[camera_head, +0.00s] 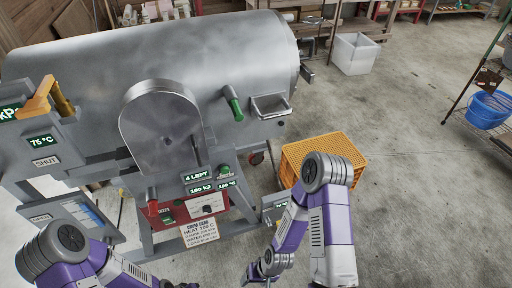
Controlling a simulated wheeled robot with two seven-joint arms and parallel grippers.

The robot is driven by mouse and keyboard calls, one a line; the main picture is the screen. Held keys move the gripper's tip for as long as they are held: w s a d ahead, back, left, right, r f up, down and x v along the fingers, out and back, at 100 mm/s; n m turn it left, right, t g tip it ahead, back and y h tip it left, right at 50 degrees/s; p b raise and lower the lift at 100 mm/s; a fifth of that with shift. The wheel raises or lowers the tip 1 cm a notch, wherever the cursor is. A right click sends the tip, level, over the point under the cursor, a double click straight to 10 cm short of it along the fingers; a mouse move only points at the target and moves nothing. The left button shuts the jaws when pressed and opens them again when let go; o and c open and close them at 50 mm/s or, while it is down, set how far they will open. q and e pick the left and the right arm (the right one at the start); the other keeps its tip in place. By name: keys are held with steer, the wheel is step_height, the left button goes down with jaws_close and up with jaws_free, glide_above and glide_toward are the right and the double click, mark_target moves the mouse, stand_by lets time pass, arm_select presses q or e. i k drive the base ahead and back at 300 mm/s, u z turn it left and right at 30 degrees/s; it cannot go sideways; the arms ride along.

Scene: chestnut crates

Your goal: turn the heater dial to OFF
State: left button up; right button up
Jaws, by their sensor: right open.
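The heater dial (207,209) is a small dark knob on a pale plate, set in a red control panel (182,213) low on the front of the big steel drum machine. Which mark the dial points to is too small to read. My right gripper (268,268) is open and empty, low in the picture, apart from the panel and to the right of it. My left arm comes in at the lower left; only a sliver of its left gripper (180,284) shows at the bottom edge, so its jaws are hidden.
A printed card (199,233) hangs below the panel. An orange crate (350,150) stands to the right. Open concrete floor lies beyond it.

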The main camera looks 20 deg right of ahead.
mark_target(206, 209)
steer(key=u, duration=0.7)
steer(key=k, duration=1.1)
steer(key=z, duration=1.2)
steer(key=i, duration=0.5)
